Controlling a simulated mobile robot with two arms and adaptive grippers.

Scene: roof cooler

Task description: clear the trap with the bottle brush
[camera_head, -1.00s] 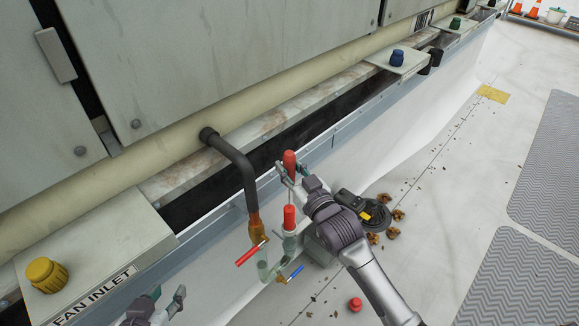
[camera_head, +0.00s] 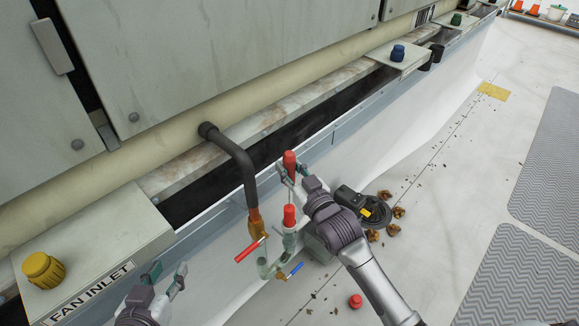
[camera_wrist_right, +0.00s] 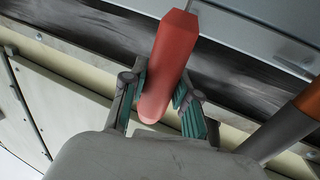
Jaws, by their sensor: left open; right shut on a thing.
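The bottle brush has a red handle (camera_head: 289,160), with a thin rod running down from it. My right gripper (camera_head: 291,172) is shut on this handle, which also fills the middle of the right wrist view (camera_wrist_right: 170,65). Below it a red cylindrical part (camera_head: 289,214) sits at the top of the trap's right leg; I cannot tell how far the brush is inside. The greenish trap (camera_head: 264,268) hangs under a brass fitting (camera_head: 256,224), with a red lever (camera_head: 249,250) and a blue lever (camera_head: 294,271). My left gripper (camera_head: 166,278) is open and empty, left of the trap.
A dark elbow pipe (camera_head: 240,160) runs down to the brass fitting. A FAN INLET ledge with a yellow knob (camera_head: 43,270) is at left. A red cap (camera_head: 355,301), a black round object (camera_head: 373,212) and brown debris lie on the roof. The floor at right is mostly clear.

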